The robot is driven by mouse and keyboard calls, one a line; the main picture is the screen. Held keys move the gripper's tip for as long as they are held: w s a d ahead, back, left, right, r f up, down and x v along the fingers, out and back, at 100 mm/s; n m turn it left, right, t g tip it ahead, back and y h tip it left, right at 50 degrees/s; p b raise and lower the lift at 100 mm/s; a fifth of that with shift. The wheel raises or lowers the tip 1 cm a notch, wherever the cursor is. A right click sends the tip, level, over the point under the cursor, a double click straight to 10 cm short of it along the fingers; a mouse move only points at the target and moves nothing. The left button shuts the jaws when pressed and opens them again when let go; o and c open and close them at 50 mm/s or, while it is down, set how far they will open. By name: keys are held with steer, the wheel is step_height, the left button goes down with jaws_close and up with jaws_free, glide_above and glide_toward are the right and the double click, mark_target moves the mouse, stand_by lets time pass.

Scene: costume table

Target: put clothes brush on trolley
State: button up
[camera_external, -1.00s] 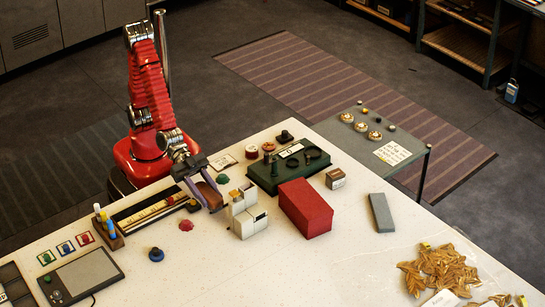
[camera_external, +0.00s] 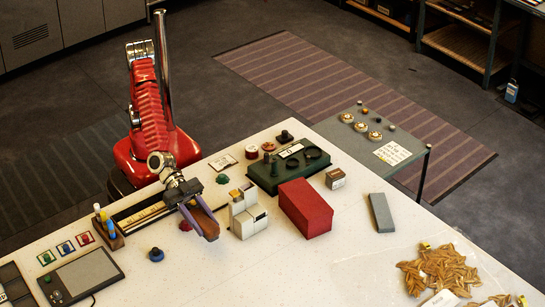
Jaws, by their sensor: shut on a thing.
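My gripper (camera_external: 211,235), with purple fingers, is shut on a brown, wooden-looking clothes brush (camera_external: 204,218). It holds the brush over the near left part of the white table, left of the white boxes. The fingers hide part of the brush, and its height above the table is hard to tell. The trolley (camera_external: 358,146) is a grey-topped stand beyond the table's far right edge, well away from my gripper. Several small round items and a white card lie on its top.
White block-like boxes (camera_external: 248,216) stand just right of my gripper. A red box (camera_external: 305,208) and a dark green tray (camera_external: 268,181) lie between it and the trolley. A blue knob (camera_external: 156,255) is at front left. The table's front middle is clear.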

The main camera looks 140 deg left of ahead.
steer(key=shift+w+r, duration=0.25)
steer(key=shift+r, duration=0.2)
glide_above(208, 252)
steer(key=shift+a+f, duration=0.1)
steer(key=shift+f, duration=3.1)
steer(key=shift+f, duration=1.85)
steer(key=o, duration=1.2)
steer(key=shift+f, duration=0.1)
